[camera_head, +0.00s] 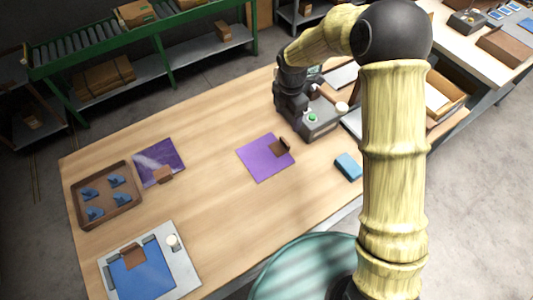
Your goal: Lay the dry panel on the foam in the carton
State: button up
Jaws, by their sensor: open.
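One purple panel (262,161) with an even surface and a brown block-like grip lies flat at mid-table. A second purple panel (153,154) with a pale streak and a similar grip lies at left. A blue panel (145,279) with a brown grip sits in a pale fixture at the lower left. I cannot tell for sure which panel is dry. The open carton (455,108) is at the right, partly behind my arm, with a pale lining (436,101), seemingly the foam. My gripper (292,112) is open, points down behind the mid-table panel and holds no panel; its fingertips are unclear.
A grey device (318,118) with a green button stands close by my gripper. A blue block (348,167) lies near the front edge. A brown tray (107,195) with several blue pieces is at left. The table between the panels and the front edge is mostly clear.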

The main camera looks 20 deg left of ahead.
jog(key=p, duration=0.1)
send_over(284, 141)
notch_tip(284, 141, down, 8)
jog(key=shift+d, duration=0.15)
jog(key=shift+a+f+p, duration=0.2)
jog(key=shift+f+p, duration=0.7)
jog(key=shift+f, duration=1.75)
jog(key=c, duration=1.2)
jog(key=shift+r, duration=0.1)
notch_tip(284, 141, up, 10)
jog(key=shift+b, duration=1)
